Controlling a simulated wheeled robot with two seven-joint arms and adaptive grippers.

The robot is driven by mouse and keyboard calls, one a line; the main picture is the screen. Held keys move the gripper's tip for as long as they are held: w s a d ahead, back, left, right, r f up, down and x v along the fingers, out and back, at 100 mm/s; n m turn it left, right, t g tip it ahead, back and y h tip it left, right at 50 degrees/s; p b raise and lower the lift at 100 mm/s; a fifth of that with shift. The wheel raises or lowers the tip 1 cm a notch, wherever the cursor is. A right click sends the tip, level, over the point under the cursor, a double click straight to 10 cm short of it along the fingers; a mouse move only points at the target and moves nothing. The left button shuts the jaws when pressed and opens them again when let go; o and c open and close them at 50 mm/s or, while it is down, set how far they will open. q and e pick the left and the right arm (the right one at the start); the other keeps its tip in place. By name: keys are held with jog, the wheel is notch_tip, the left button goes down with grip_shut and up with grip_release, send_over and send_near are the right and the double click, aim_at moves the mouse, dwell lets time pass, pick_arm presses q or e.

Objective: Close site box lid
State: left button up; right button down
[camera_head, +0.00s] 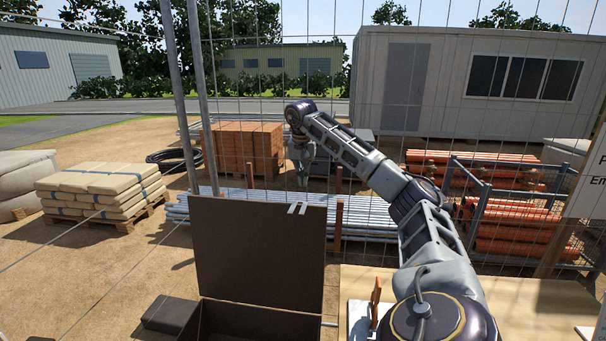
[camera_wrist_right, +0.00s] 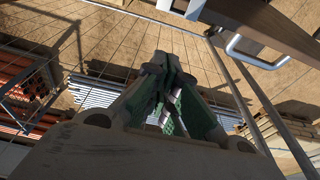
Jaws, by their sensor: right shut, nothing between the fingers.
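The site box (camera_head: 250,322) is a dark brown box at the bottom centre of the head view, and only its upper part shows. My right gripper (camera_head: 302,174) points down above the lid's top right corner in the head view, apart from the lid. In the right wrist view its fingers (camera_wrist_right: 172,78) are together and empty. My left gripper is not in view.
A wire mesh fence with upright posts (camera_head: 200,90) stands behind the box. A wooden bench top (camera_head: 540,300) lies to the right, with an orange-handled tool (camera_head: 376,300) at its left. Beyond are steel pipes (camera_head: 365,222), bricks (camera_head: 243,148) and stacked bags (camera_head: 100,185).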

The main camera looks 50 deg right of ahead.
notch_tip(320, 180, down, 6)
jog(key=s+a, duration=0.1)
jog(key=a, duration=0.1)
jog(key=shift+f+p, duration=0.15)
jog(key=shift+p, duration=0.15)
dwell(0.5)
jog(key=shift+s+a, duration=0.15)
jog(key=shift+f, duration=0.1)
dwell(0.4)
